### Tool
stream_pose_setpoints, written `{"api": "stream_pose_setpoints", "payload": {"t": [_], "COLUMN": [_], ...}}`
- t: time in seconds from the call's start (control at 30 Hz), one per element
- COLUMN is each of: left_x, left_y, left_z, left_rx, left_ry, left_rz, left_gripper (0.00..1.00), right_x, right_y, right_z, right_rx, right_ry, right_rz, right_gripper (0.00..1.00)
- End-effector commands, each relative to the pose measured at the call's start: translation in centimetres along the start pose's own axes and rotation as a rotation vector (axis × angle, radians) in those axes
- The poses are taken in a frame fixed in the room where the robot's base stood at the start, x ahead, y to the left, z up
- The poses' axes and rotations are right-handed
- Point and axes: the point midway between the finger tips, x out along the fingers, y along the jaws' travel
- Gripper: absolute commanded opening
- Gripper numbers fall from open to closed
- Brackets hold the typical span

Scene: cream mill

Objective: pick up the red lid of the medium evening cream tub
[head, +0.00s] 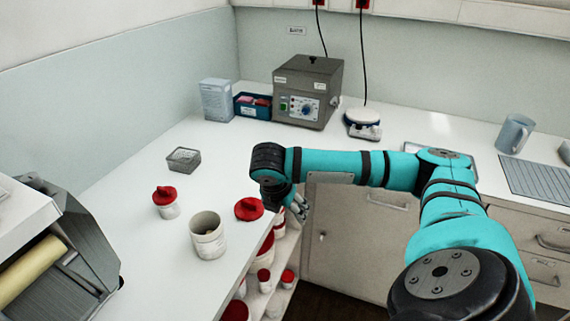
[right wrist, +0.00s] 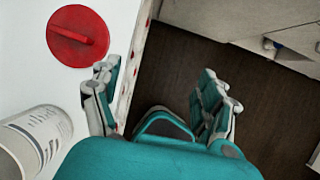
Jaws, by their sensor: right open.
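A round red lid (head: 249,208) with a raised bar across its top lies flat near the edge of the white counter. It also shows at the upper left of the right wrist view (right wrist: 78,36). An open white tub (head: 208,238) stands beside it, uncovered; its labelled side shows in the wrist view (right wrist: 38,140). My right gripper (head: 298,210) is open and empty, just right of the lid, beyond the counter edge. In the wrist view its spread fingers (right wrist: 160,90) are over the dark floor, with the lid outside them. My left gripper is not in view.
A smaller tub with a red lid (head: 165,200) stands left of the open tub. A grey tray (head: 183,160) lies behind it. Red-lidded tubs (head: 264,278) fill shelves under the counter edge. A grey box machine (head: 308,92) and a blue bin (head: 252,106) stand at the back.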

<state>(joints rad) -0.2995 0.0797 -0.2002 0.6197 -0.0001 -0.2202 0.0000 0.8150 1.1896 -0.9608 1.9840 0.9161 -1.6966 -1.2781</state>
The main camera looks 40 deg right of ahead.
Motion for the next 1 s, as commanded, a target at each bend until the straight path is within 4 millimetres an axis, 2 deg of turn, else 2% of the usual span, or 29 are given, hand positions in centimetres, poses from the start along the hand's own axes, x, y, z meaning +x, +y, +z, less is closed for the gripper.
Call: {"api": "stream_pose_setpoints", "payload": {"t": [0.27,0.37,0.47,0.8,1.0], "left_x": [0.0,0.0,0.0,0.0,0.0], "left_y": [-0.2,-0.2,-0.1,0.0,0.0], "left_z": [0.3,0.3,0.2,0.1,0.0], "left_rx": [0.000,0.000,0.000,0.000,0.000], "left_ry": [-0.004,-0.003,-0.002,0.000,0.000], "left_rz": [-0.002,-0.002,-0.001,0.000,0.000], "left_gripper": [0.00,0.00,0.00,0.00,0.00], "right_x": [-0.1,-0.8,-2.3,-9.7,-11.5], "right_y": [0.0,0.1,0.2,0.1,0.1], "right_z": [0.0,0.0,0.0,0.0,0.0], "right_rx": [0.000,0.000,-0.001,-0.001,0.000], "right_ry": [0.000,0.001,0.000,-0.001,0.000], "right_rz": [0.001,0.004,0.006,0.006,0.003], "right_gripper": [0.80,0.80,0.80,0.80,0.80]}}
